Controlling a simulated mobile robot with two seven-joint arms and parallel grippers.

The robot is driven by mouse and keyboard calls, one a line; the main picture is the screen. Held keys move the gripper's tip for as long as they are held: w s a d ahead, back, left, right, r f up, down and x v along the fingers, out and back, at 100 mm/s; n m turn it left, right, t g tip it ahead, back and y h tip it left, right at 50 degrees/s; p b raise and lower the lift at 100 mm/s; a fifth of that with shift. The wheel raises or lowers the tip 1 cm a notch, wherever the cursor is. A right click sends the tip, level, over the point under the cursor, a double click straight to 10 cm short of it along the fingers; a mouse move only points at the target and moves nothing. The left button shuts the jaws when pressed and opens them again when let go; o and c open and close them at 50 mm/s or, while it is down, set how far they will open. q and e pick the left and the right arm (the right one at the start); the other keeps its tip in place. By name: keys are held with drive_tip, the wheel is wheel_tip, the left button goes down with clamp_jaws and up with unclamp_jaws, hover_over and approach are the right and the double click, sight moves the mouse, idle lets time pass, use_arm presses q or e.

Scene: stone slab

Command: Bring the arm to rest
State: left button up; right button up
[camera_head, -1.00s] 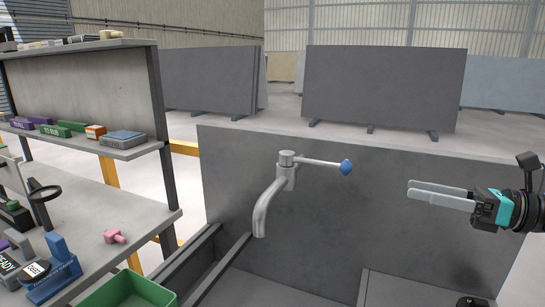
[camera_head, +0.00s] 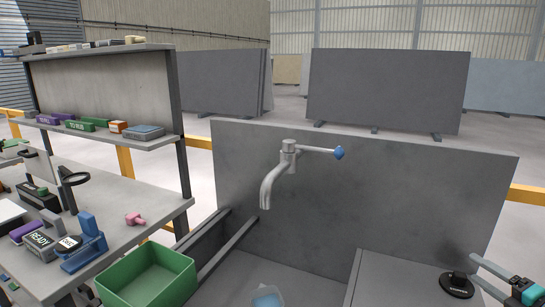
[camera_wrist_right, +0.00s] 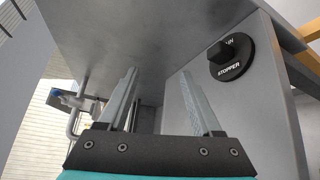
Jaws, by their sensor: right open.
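My right gripper (camera_head: 478,272) is at the lower right of the head view, partly cut off by the frame edge. Its two pale fingers are apart with nothing between them; they also show in the right wrist view (camera_wrist_right: 158,78). It is beside a round black stopper (camera_head: 456,285) that lies on a grey ledge. The stopper also shows in the right wrist view (camera_wrist_right: 230,57), right of the fingers. A grey tap (camera_head: 272,182) with a lever ending in a blue knob (camera_head: 339,153) stands well away to the left. I do not see my left gripper.
A grey slab panel (camera_head: 390,190) stands behind the basin. A green bin (camera_head: 150,283) and a workbench (camera_head: 115,200) with a blue stand (camera_head: 85,245), magnifier (camera_head: 73,179) and pink piece (camera_head: 135,218) are at left. A pale blue item (camera_head: 267,297) lies in the basin.

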drive_tip(key=s+d+f+m+g+h, duration=0.6)
drive_tip(key=s+d+f+m+h, duration=0.3)
drive_tip(key=s+d+f, duration=0.7)
drive_tip(key=s+d+f+m+g+h, duration=0.1)
drive_tip(key=s+d+f+m+g, duration=0.15)
drive_tip(key=s, duration=0.55)
drive_tip(key=s+d+f+m+g+h, duration=0.1)
drive_tip(key=s+d+f+m+g, duration=0.2)
drive_tip(key=s, duration=0.5)
drive_tip(key=s+d+f+m+g+h, duration=0.1)
drive_tip(key=s+d+m+g, duration=0.25)
drive_tip(key=s, duration=0.45)
drive_tip(key=s+a+f+m+y, duration=0.1)
drive_tip(key=s+a+f+y, duration=0.1)
drive_tip(key=a+f, duration=0.85)
drive_tip(key=s+a+f+y, duration=0.25)
drive_tip(key=a+f, duration=0.45)
drive_tip(key=a, duration=0.6)
use_arm(q)
drive_tip(key=shift+s, duration=0.65)
use_arm(e)
drive_tip(key=s+a+f+m+y, duration=0.1)
drive_tip(key=a+f+y, duration=0.1)
drive_tip(key=a, duration=1.3)
drive_tip(key=s+a+f+m+y, duration=0.1)
drive_tip(key=a+f, duration=0.4)
drive_tip(key=a, duration=1.1)
drive_tip(key=shift+f+y, duration=0.15)
drive_tip(key=shift+y, duration=0.6)
